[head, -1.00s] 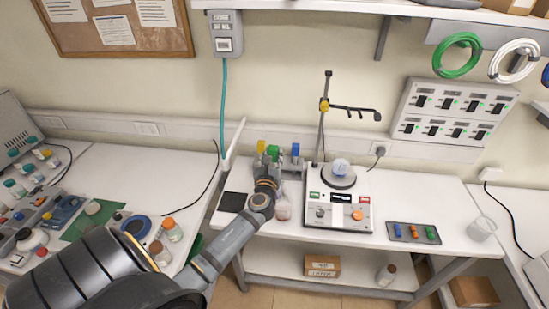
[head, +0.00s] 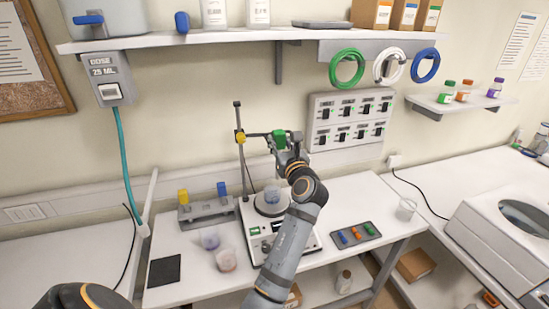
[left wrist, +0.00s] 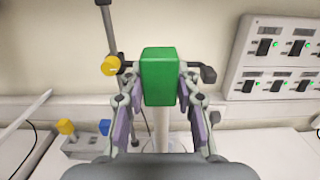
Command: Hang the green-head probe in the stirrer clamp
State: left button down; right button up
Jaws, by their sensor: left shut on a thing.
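The green-head probe (head: 279,140) is held up at the clamp arm, above the stirrer. My left gripper (head: 287,148) is shut on it. In the left wrist view the green head (left wrist: 158,77) is upright between the two fingers (left wrist: 158,98), with a pale shaft below. The stirrer clamp (head: 256,135) reaches right from its stand at the yellow knob (head: 240,137). In the left wrist view the clamp's dark end (left wrist: 208,75) shows behind and right of the head. The head hides the middle of the clamp, so I cannot tell whether they touch. My right gripper is out of view.
A rack (head: 208,214) with yellow-head and blue-head probes stands to the left. Two small cups (head: 226,261) and a black pad (head: 164,270) are at the front left. A tray (head: 352,237) of coloured pieces lies right.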

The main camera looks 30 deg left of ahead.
pick_arm(q)
jog(key=shift+d+r, duration=0.2)
jog(key=shift+d, duration=0.1)
jog(key=shift+w, duration=0.1)
jog(key=shift+w+a+f, duration=0.1)
jog(key=shift+w+a, duration=0.1)
jog(key=shift+w, duration=0.05)
jog(key=shift+w+a, duration=0.2)
jog(key=f+b+x, duration=0.1)
jog(key=b+x, duration=0.3)
jog(key=x, duration=0.5)
jog(key=shift+f+b, duration=0.2)
jog(key=shift+b, duration=0.1)
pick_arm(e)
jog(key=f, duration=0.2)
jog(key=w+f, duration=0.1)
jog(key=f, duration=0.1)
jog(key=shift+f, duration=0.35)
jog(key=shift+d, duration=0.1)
pick_arm(q)
jog(key=c, duration=0.9)
grip_release()
jog(key=shift+s, duration=0.1)
